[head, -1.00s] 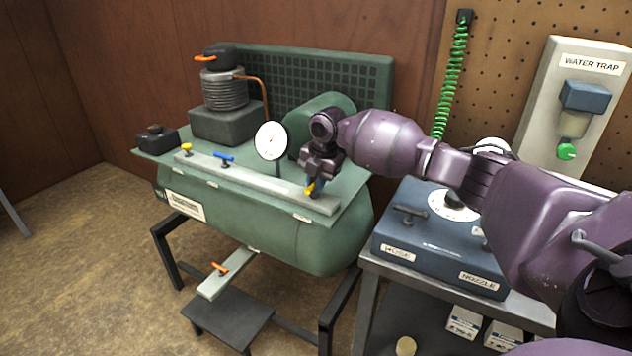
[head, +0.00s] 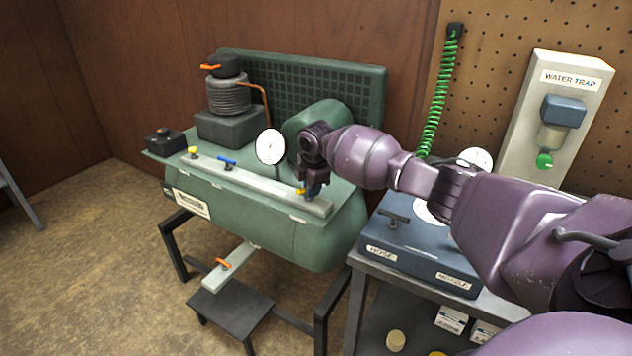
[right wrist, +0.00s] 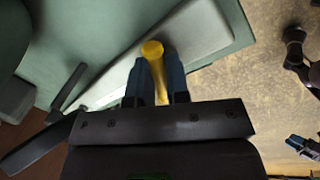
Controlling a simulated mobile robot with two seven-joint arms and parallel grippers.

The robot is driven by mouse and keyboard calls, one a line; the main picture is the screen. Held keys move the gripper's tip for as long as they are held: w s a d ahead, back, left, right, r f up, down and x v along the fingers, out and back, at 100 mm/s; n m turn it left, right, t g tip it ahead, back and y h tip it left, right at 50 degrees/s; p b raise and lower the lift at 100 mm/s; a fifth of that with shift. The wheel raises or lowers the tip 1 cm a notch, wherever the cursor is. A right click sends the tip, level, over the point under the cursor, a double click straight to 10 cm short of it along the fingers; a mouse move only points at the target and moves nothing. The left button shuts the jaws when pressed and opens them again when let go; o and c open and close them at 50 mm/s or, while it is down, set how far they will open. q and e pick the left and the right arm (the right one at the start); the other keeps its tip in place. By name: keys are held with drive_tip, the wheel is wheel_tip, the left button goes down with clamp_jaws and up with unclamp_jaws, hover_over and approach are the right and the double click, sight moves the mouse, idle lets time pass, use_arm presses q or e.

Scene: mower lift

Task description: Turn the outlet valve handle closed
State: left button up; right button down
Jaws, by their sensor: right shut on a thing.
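A pale rail (head: 255,185) runs along the front of the green compressor tank (head: 280,237). A yellow valve handle (head: 300,191) sits at the rail's right end. My right gripper (head: 312,190) is over that end, pointing down, shut on this yellow handle. In the right wrist view the yellow handle (right wrist: 154,55) lies between the two blue-grey fingers (right wrist: 157,84), its rounded end sticking out past them. The gripper hides part of the handle in the head view, and I cannot read a label for it.
Another yellow handle (head: 193,151) and a blue handle (head: 227,162) are farther left on the rail. A white gauge (head: 270,146) stands behind it, close to the gripper. An orange handle (head: 223,264) is below the tank. A blue box (head: 418,250) stands on the right bench.

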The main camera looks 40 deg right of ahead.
drive_tip(key=m+p, duration=0.1)
drive_tip(key=r+m+p, duration=0.1)
drive_tip(key=m, duration=0.1)
drive_tip(key=shift+a+h, duration=0.15)
drive_tip(key=shift+h, duration=0.15)
drive_tip(key=m+p, duration=0.2)
drive_tip(key=shift+f+m, duration=0.15)
drive_tip(key=shift+m, duration=0.15)
drive_tip(key=shift+m+g+h+p, duration=0.3)
drive_tip(key=shift+m+p, duration=0.15)
drive_tip(key=shift+m, duration=0.45)
drive_tip(key=shift+a+f+m+p, duration=0.1)
drive_tip(key=shift+m+p, duration=0.3)
drive_tip(key=shift+m, duration=0.3)
drive_tip(key=shift+s+f+m+g+p, duration=0.15)
drive_tip(key=shift+m+g+p, duration=0.3)
drive_tip(key=shift+m, duration=0.85)
drive_tip(key=c, duration=1.1)
unclamp_jaws()
drive_tip(key=shift+c, duration=0.2)
